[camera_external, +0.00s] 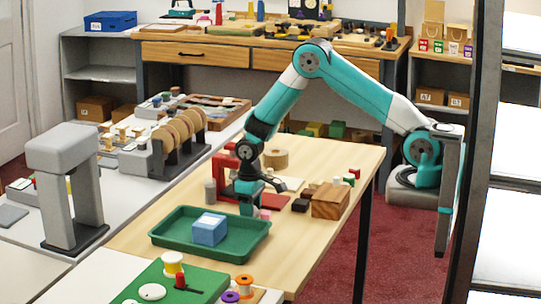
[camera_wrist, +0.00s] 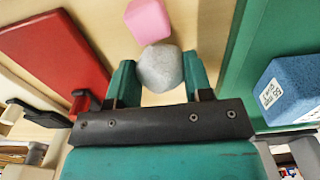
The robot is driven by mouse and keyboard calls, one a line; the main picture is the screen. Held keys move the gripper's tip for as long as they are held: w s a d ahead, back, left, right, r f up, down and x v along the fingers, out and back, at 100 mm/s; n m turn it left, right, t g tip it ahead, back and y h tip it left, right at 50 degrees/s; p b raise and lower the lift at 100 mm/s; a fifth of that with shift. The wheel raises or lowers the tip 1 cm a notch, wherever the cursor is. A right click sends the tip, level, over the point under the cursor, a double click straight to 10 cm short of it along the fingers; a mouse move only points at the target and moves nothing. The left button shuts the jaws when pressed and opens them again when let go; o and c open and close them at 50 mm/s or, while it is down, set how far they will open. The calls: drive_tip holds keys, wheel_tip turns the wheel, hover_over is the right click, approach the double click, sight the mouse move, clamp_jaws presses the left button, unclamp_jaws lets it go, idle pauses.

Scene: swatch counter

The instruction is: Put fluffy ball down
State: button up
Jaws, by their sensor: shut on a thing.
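A pale grey, rounded fluffy ball (camera_wrist: 160,68) sits between the two teal fingers of my gripper (camera_external: 247,210) in the wrist view. My gripper is shut on it, with a finger on each side. In the external view my gripper points down at the tabletop, just behind the green tray's back right part, and the ball cannot be made out there. A pink block (camera_wrist: 149,20) lies just beyond the ball in the wrist view. Whether the ball touches the table is unclear.
The green tray (camera_external: 166,229) holds a blue labelled block (camera_external: 209,229). A red stand (camera_external: 222,178) is behind my gripper. A wooden block (camera_external: 331,201) and small dark blocks (camera_external: 300,205) are to the right. The wooden table (camera_external: 300,244) is bare at the front right.

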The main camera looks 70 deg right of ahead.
drive_tip(key=shift+f, duration=0.1)
drive_tip(key=o, duration=0.9)
drive_tip(key=shift+r, duration=0.55)
wheel_tip(320, 180, up, 11)
drive_tip(key=b, duration=0.1)
drive_tip(key=s+a+r+n, duration=0.1)
drive_tip(key=s+a+r, duration=0.1)
drive_tip(key=s+r, duration=0.1)
drive_tip(key=s+a+r+n+y, duration=0.1)
drive_tip(key=s+a+r, duration=0.2)
drive_tip(key=s, duration=0.3)
drive_tip(key=s+a+r+n+y, duration=0.1)
drive_tip(key=s+a+r, duration=0.2)
drive_tip(key=s+r, duration=0.1)
drive_tip(key=shift+s+r+n, duration=0.2)
drive_tip(key=shift+s+n, duration=0.1)
drive_tip(key=shift+s, duration=0.1)
drive_tip(key=shift+o, duration=0.3)
drive_tip(key=s+a+r+n+y, duration=0.1)
drive_tip(key=s, duration=0.7)
drive_tip(key=s+a+r+n+y, duration=0.1)
drive_tip(key=s+a+r+n, duration=0.1)
drive_tip(key=s, duration=0.5)
drive_tip(key=shift+s+a+n, duration=0.3)
drive_tip(key=shift+s, duration=0.1)
